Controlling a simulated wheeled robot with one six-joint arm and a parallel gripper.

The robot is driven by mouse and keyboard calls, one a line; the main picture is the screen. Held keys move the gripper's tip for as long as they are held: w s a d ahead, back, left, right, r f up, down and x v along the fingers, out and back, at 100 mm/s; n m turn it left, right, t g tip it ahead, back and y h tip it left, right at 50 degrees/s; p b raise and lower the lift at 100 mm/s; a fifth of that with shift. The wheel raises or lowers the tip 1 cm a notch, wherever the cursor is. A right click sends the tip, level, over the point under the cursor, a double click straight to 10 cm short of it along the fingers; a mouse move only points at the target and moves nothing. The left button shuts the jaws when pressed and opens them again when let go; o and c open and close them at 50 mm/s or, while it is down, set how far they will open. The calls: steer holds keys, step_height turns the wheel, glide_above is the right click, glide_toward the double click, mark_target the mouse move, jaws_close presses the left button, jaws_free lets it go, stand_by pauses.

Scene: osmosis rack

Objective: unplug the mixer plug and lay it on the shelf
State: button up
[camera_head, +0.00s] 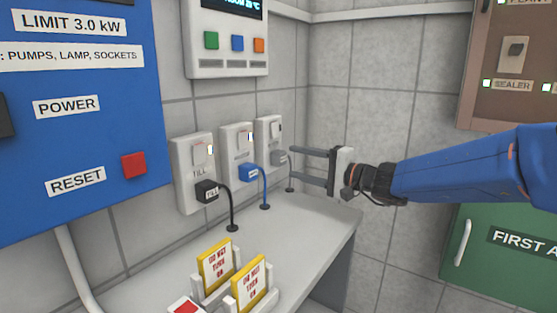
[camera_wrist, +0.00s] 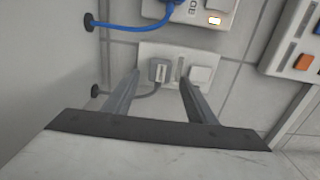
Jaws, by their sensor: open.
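A grey plug (camera_head: 280,157) sits in the farthest of three wall sockets, with a grey cord running down to a shelf grommet; its label is too small to read. In the wrist view the grey plug (camera_wrist: 158,71) lies between my finger tips, nearer the left one. My gripper (camera_head: 298,165) is open, its fingers pointing at that socket; I cannot tell whether they touch the plug. A blue plug (camera_head: 249,173) is in the middle socket and a black plug (camera_head: 207,191) in the near one, marked TILL. The white shelf (camera_head: 300,232) runs below the sockets.
Yellow-framed "do not turn on" signs (camera_head: 216,265) stand at the shelf's near end, by a red-and-white item (camera_head: 186,306). A blue power box (camera_head: 80,110) is at left, a button panel (camera_head: 228,40) above the sockets. The shelf's far end is mostly clear.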

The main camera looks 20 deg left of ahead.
mark_target(284, 159)
steer(key=shift+x, duration=2.7)
jaws_close()
steer(key=shift+v, duration=2.9)
steer(key=shift+s+d, duration=0.1)
